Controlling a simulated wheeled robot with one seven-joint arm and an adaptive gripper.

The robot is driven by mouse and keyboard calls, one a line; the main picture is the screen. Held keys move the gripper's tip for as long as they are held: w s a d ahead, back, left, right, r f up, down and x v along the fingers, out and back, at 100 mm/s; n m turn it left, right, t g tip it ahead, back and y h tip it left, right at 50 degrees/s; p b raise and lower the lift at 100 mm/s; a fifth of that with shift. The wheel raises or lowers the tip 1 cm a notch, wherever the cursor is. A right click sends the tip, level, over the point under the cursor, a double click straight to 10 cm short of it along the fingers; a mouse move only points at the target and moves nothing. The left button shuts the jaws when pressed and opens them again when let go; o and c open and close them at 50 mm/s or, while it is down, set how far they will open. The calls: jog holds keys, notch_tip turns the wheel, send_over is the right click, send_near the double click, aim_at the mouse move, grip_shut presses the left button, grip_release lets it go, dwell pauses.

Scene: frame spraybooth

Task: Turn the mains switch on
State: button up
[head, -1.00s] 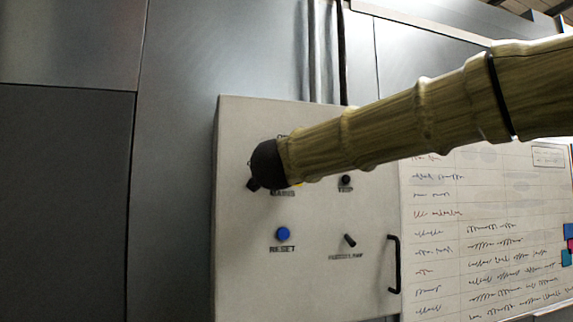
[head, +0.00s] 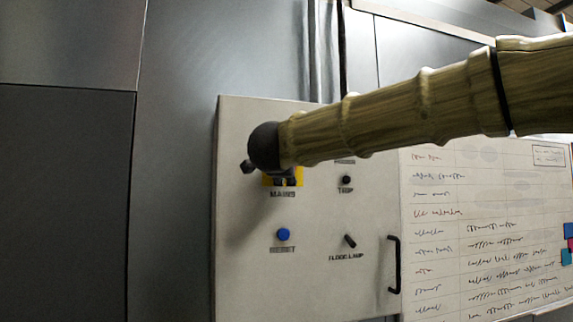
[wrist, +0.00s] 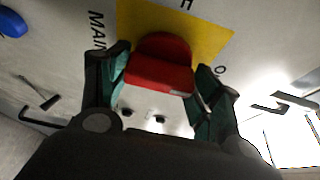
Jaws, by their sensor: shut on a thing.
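The mains switch has a red handle (wrist: 160,62) on a yellow plate (wrist: 207,36) in the wrist view. My gripper (wrist: 160,80) is shut on the red handle, with one finger on each side of it. In the head view the yellow plate (head: 268,181) shows in part above the MAINS label, and my gripper (head: 286,177) reaches down over it. The red handle is hidden there behind my gripper. Marks beside the plate are only partly visible in the wrist view, so the switch position cannot be read for sure.
The grey control panel (head: 250,275) also carries a blue reset button (head: 283,234), a black trip knob (head: 346,180), a lamp toggle (head: 350,241) and a black handle (head: 394,265). A written whiteboard (head: 480,230) is on the right.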

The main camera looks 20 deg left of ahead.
jog(key=o, duration=1)
jog(key=shift+d, duration=0.1)
jog(key=v, duration=1.2)
